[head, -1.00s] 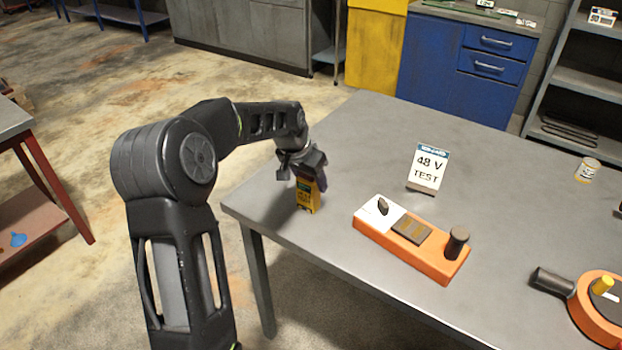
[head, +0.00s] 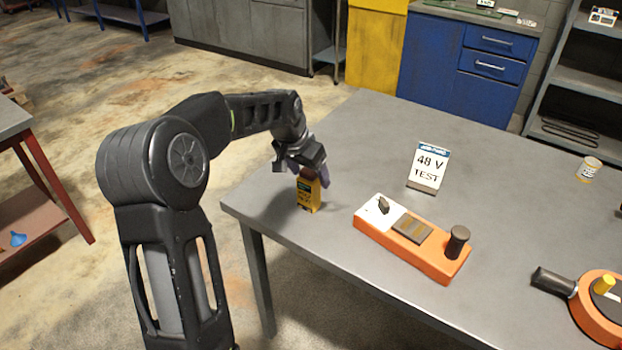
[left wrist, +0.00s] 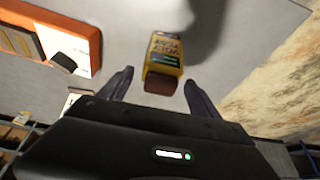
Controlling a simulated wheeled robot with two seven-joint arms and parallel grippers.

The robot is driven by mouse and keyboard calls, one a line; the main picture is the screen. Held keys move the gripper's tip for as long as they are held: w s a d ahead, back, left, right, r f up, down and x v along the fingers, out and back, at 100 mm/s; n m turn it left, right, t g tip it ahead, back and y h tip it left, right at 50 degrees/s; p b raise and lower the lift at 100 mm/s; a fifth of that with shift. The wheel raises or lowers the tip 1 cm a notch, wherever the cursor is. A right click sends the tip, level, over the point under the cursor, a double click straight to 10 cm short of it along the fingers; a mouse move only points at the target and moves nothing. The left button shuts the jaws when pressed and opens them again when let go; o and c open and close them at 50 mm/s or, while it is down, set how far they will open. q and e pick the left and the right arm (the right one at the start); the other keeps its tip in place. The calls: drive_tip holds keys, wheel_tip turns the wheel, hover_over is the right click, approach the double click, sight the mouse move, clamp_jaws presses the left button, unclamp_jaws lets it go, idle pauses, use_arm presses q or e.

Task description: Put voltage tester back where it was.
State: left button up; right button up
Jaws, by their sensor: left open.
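The voltage tester is a yellow block with a dark label (head: 308,193), standing upright near the left corner of the grey table (head: 340,150). My left gripper (head: 314,172) is open just above and behind it, with its fingers near its top. In the left wrist view the tester (left wrist: 165,58) shows beyond and between the two spread fingers (left wrist: 154,88), with a visible gap on both sides. Its brown end faces the gripper. My right gripper is not in view.
An orange device with a white panel and a black knob (head: 440,250) lies to the right of the tester. Behind it stands a "48 V TEST" sign (head: 428,168). A round orange tool (head: 596,308) and a small can (head: 589,168) are farther right. The table's left edge is close to the tester.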

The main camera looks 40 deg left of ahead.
use_arm(q)
drive_tip(key=v, duration=0.9)
drive_tip(key=shift+r+b, duration=0.15)
drive_tip(key=shift+b, duration=0.25)
